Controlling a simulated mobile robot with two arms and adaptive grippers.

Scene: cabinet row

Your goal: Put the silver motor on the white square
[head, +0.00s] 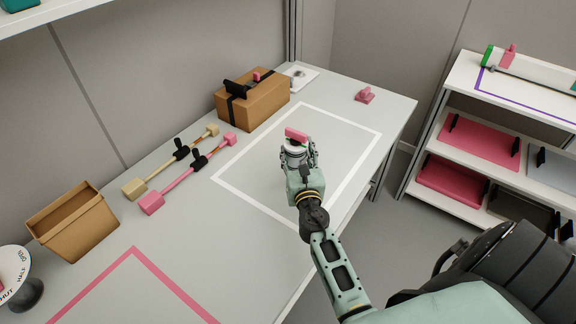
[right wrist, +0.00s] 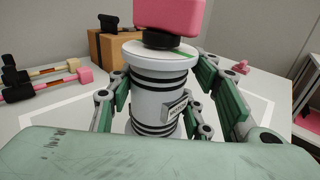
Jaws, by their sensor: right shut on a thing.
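The silver motor (right wrist: 152,95) is an upright cylinder with black rings, a small label and a pink block on top. My right gripper (head: 298,158) is shut around its sides; its green-padded fingers show on both sides of the motor in the right wrist view (right wrist: 158,105). In the head view the motor (head: 295,148) is over the inside of the white square (head: 246,147), a white outline on the grey table. The motor's base is hidden, so I cannot tell whether it touches the table. My left gripper is not in view.
A cardboard box (head: 262,104) with a black strap stands behind the square. Two mallet-like tools (head: 178,183) lie to its left. A small pink item (head: 365,95) sits near the back right edge. An open brown bin (head: 75,228) and a pink outline (head: 165,278) are at the left.

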